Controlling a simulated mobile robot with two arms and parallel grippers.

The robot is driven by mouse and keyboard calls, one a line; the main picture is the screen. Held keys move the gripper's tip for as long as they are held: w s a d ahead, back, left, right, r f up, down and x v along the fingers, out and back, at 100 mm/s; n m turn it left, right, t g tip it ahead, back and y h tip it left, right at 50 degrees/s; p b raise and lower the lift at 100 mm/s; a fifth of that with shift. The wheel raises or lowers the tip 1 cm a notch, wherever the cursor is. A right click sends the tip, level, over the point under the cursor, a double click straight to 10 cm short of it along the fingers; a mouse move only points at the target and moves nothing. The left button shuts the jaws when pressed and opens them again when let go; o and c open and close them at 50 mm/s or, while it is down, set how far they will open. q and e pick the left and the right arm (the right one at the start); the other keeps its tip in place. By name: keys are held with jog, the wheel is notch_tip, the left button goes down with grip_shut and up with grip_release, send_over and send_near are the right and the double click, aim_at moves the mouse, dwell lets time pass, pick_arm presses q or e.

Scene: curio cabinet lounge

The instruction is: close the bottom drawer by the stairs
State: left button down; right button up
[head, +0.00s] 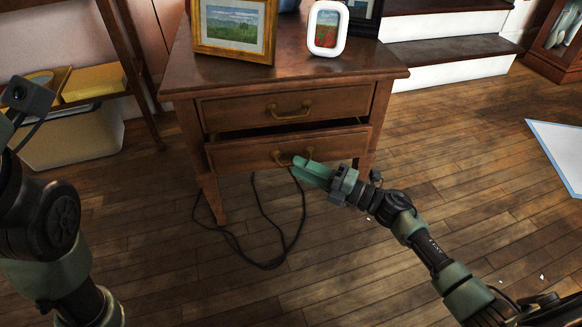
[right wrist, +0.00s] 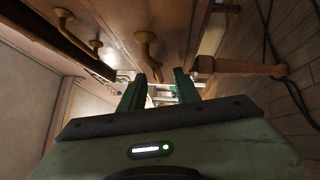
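The wooden side table (head: 388,72) near the stairs has two drawers. Its bottom drawer (head: 235,154) stands a little way out, with a dark gap above its front. The top drawer (head: 235,110) looks shut. My right gripper (head: 300,164) is at the bottom drawer's front, beside the right part of its brass handle (head: 278,158).
Framed pictures (head: 235,28) and a white frame (head: 327,28) stand on the table top. A black cable (head: 235,240) lies on the floor below the drawers. Stairs (head: 450,50) rise behind right. A shelf with a pale bin (head: 75,137) stands left. Floor at right is mostly clear.

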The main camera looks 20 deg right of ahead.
jog(key=shift+b+x, duration=0.35)
jog(key=shift+x, duration=1.2)
grip_shut()
